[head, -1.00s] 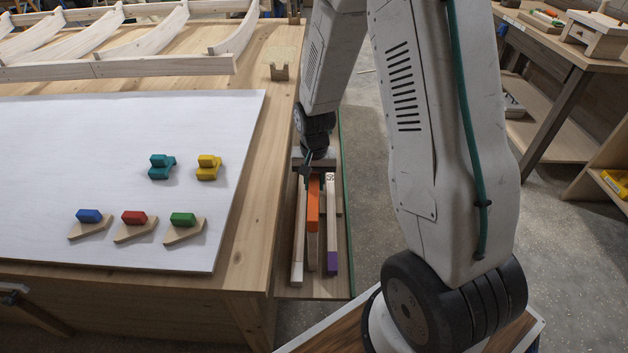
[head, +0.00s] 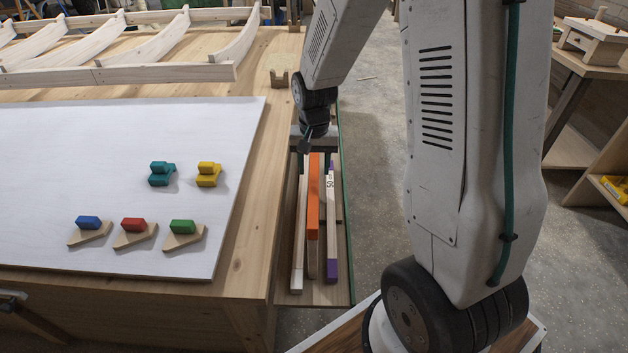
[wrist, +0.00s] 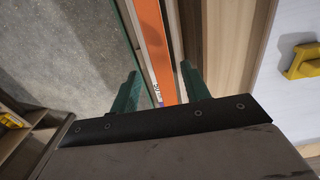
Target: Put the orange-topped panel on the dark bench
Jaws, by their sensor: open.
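The orange-topped panel (head: 314,205) stands on edge in a low slotted rack (head: 341,291) beside the wooden table, in the head view. My gripper (head: 306,148) is at the far end of the rack, above the panels. In the wrist view my gripper (wrist: 158,82) has its two green fingers apart, with the orange top (wrist: 153,45) running between them. I cannot tell whether they touch it. No surface in view is clearly the dark bench.
A purple-ended panel (head: 332,230) stands close right of the orange one, and a white-ended panel (head: 297,270) close left. The wooden table (head: 255,190) carries a white board (head: 60,190) with several coloured blocks. Open floor (head: 375,190) lies right of the rack.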

